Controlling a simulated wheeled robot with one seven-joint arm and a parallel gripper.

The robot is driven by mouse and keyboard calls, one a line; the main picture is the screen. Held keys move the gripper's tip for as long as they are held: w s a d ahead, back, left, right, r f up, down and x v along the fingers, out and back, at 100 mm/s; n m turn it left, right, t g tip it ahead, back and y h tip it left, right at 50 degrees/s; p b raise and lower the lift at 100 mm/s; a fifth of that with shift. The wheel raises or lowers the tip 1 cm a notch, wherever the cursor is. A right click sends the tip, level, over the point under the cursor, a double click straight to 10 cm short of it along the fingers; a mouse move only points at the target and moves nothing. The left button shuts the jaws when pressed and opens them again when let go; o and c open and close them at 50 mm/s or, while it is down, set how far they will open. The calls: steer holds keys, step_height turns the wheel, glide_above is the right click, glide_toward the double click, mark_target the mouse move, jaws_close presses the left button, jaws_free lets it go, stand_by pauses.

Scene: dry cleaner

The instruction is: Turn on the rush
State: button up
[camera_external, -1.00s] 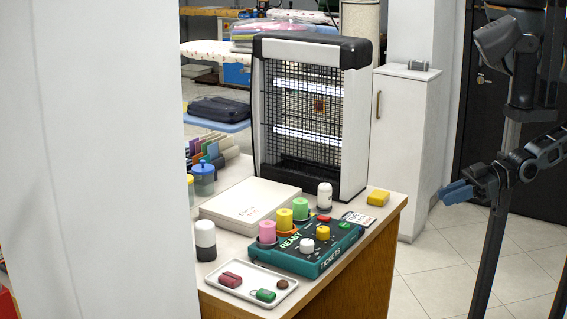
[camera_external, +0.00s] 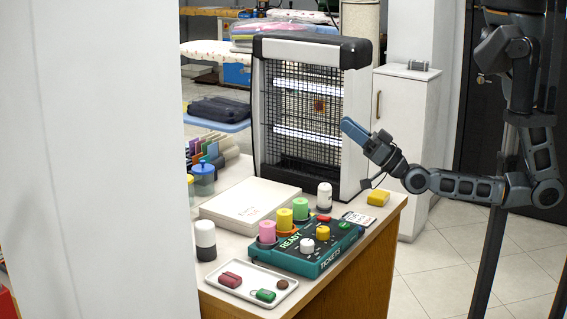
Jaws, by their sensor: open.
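A teal box (camera_external: 318,263) marked READY and TICKETS stands on the counter, with several knobs and buttons on its top. A white knob (camera_external: 307,246) and a yellow knob (camera_external: 323,232) are near its front edge. A red piece (camera_external: 323,218) and a green one (camera_external: 344,225) are at its right end. No label reading "rush" can be made out. Pink, yellow and green cylinders stand along its back. My gripper (camera_external: 350,128) is open and empty, raised above and to the right of the box, in front of the heater-like lamp unit.
The lamp unit (camera_external: 357,142) with a wire grille stands behind the box. A white bottle (camera_external: 324,197), a yellow block (camera_external: 378,198) and a card (camera_external: 358,218) are near the right edge. A tray (camera_external: 240,287) and a white-capped jar (camera_external: 205,240) are at the front left.

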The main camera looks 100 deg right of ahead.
steer(key=d+r+m+g+h, duration=0.4)
steer(key=d+m+g+h, duration=0.4)
steer(key=m+g, duration=0.35)
steer(key=d+r+m+g+h, duration=0.5)
steer(key=d+m+g+h, duration=0.45)
steer(key=m, duration=0.25)
steer(key=d+f+m+g+y, duration=0.1)
steer(key=d+m+g+y, duration=0.1)
steer(key=m+g+y, duration=0.1)
steer(key=d+f+m+g+y+b, duration=0.1)
steer(key=d+f+m+g+y, duration=0.1)
steer(key=d+m+g+y, duration=0.1)
steer(key=s+d+f+m+g+y, duration=0.1)
steer(key=d+f+m+g+y, duration=0.1)
steer(key=m+g+y, duration=0.3)
steer(key=shift+d+f+m, duration=0.1)
steer(key=shift+d+m, duration=0.35)
steer(key=shift+m, duration=0.5)
steer(key=w+f+m+t+y, duration=0.1)
steer(key=w+f+m+y, duration=0.1)
steer(key=w+f+y, duration=0.3)
steer(key=t+y+p, duration=0.3)
steer(key=t+y, duration=0.2)
steer(key=y, duration=1)
glide_toward(324, 217)
steer(key=shift+p+x, duration=0.5)
steer(key=shift+x, duration=3.1)
